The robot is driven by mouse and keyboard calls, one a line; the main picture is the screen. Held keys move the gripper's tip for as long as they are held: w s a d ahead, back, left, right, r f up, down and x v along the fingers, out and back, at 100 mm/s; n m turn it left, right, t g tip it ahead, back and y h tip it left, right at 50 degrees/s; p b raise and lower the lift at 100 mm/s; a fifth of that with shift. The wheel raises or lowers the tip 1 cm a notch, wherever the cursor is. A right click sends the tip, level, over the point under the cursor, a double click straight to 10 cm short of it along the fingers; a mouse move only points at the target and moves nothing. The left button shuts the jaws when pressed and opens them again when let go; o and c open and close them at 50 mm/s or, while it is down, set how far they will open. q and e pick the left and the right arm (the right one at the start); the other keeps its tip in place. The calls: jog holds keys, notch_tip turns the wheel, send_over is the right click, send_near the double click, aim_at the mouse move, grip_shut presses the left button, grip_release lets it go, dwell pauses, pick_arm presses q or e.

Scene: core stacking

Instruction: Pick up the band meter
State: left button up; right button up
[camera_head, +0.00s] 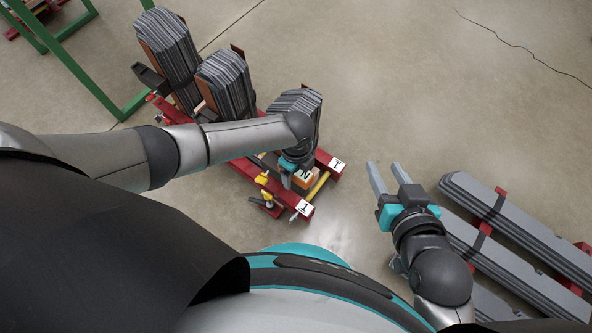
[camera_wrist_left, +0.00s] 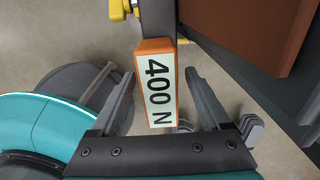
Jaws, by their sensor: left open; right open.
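The band meter appears to be the orange block with a white "400 N" label (camera_wrist_left: 157,90), seen in the left wrist view. It also shows in the head view as a small orange block (camera_head: 304,177) at the front end of the red stand. My left gripper (camera_wrist_left: 150,76) is open, with one finger on each side of the block. Gaps show between both fingers and the block. In the head view my left gripper (camera_head: 293,182) is partly hidden by its own wrist. My right gripper (camera_head: 384,168) is open and empty above the floor, to the right of the stand.
The red stand (camera_head: 219,157) carries several stacks of dark laminated sheets (camera_head: 228,85), close beside my left arm. Yellow clamps (camera_head: 266,197) sit at its front. Long grey laminated bars (camera_head: 520,240) with red supports lie at right. A green frame (camera_head: 85,70) stands upper left.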

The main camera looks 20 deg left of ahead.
pick_arm(q)
grip_shut()
dwell(0.8)
